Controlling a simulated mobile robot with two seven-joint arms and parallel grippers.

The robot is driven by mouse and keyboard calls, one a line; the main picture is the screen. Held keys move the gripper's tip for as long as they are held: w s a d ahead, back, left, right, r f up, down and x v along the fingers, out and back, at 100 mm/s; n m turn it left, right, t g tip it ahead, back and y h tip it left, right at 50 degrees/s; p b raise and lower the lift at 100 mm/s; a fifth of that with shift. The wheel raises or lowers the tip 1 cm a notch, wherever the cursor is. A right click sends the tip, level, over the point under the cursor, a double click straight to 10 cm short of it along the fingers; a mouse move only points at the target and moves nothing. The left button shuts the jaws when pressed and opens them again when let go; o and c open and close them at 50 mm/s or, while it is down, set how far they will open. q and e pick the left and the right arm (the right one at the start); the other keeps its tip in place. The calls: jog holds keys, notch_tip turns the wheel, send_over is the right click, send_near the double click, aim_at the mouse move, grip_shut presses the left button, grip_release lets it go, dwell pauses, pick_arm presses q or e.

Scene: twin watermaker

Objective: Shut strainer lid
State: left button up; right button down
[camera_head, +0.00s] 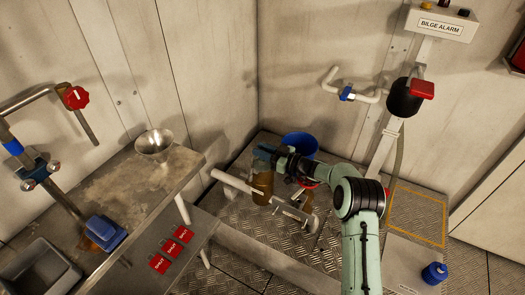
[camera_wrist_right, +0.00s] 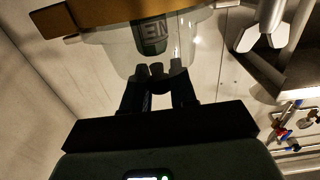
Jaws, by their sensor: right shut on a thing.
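The right fingers (camera_wrist_right: 159,72) are shut on a small dark part at the bowl. Whether the lid sits fully closed is hidden. My left gripper is not in view.
A blue bucket (camera_head: 300,142) stands behind my right gripper. A white pipe (camera_head: 235,182) runs to the strainer. A bench with a metal funnel (camera_head: 154,144) and red tags (camera_head: 170,250) is at the left. The bilge alarm post (camera_head: 387,145) stands at the right.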

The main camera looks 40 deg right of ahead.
jog(key=c, duration=1)
grip_release()
jog(key=shift+f, duration=0.1)
jog(key=shift+o, duration=0.2)
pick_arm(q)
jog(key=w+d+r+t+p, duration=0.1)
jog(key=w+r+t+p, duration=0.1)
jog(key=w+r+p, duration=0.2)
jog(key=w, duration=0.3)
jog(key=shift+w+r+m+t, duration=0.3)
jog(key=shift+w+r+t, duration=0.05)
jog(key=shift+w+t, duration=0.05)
pick_arm(e)
notch_tip(320, 180, up, 20)
